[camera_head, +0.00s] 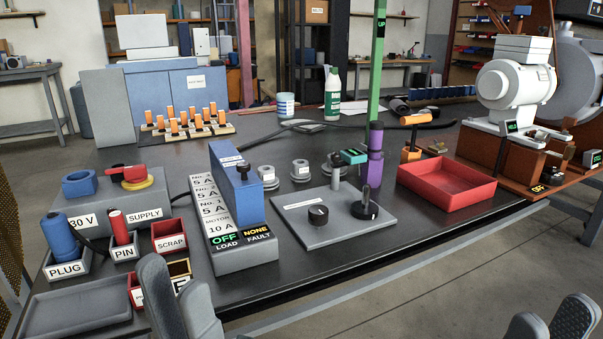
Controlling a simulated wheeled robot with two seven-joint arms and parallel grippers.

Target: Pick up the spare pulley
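Several small grey stepped round pieces stand in a row mid-table: a left one (267,174), a middle one (300,170) and a right one (327,167). They look like pulleys, but I cannot tell which, if any, is the spare. My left gripper (180,300) is at the front left edge of the table, in front of the small bins, with its fingers apart and nothing seen between them. My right gripper (550,326) is at the bottom right, off the table's front edge, with its fingers apart and empty. Both are well away from the round pieces.
A blue-topped switch box (236,190) stands left of the round pieces. A grey plate (335,232) with knobs and a green-and-purple post (376,120) stand to their right. A red tray (447,187) and a motor (515,85) are further right. A power supply (115,195) is left.

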